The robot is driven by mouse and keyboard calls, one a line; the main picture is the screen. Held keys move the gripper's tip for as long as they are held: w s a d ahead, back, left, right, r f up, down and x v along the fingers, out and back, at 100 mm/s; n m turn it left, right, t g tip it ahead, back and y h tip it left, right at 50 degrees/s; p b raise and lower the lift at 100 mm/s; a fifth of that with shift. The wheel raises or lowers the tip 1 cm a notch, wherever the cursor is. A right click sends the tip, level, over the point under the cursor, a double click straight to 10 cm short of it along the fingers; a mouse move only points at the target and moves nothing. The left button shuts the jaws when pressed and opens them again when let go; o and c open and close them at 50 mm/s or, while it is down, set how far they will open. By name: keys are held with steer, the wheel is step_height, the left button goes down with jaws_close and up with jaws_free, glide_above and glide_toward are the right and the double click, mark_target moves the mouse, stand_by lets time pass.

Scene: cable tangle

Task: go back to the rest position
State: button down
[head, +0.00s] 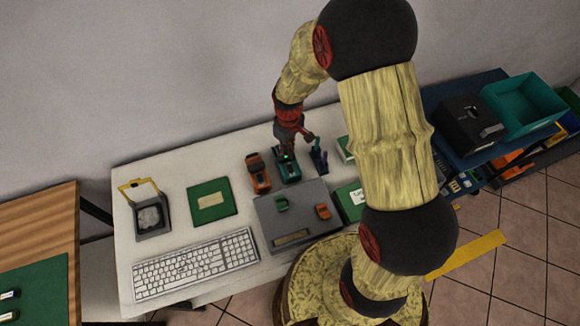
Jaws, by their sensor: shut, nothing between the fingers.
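My gripper (295,141) shows in the head view at the far side of the white desk (175,172), low over a teal device (287,166) with a small green light. It is shut with nothing held. Its fingertips are small and partly merge with the things behind them, so I cannot tell whether they touch the device. My arm rises from its base at the front right and bends over the desk, hiding part of its right side.
An orange device (258,174) stands just left of the gripper. A dark blue item (319,156) stands just right. A grey tray (265,212), a keyboard (196,263) and a green mat (225,187) lie nearer. A blue shelf with a teal bin (524,103) stands right.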

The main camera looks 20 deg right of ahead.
stand_by(0.3)
steer(key=shift+s, duration=0.1)
steer(key=s+r+m+t+b, duration=0.2)
steer(key=s+r+m+b, duration=0.1)
steer(key=s+r, duration=0.7)
steer(key=s+r+m+t+b, duration=0.3)
steer(key=s+r, duration=0.7)
steer(key=r, duration=0.5)
steer(key=shift+s+r+t+b, duration=0.15)
steer(key=shift+r+t+b, duration=0.15)
steer(key=shift+b, duration=0.35)
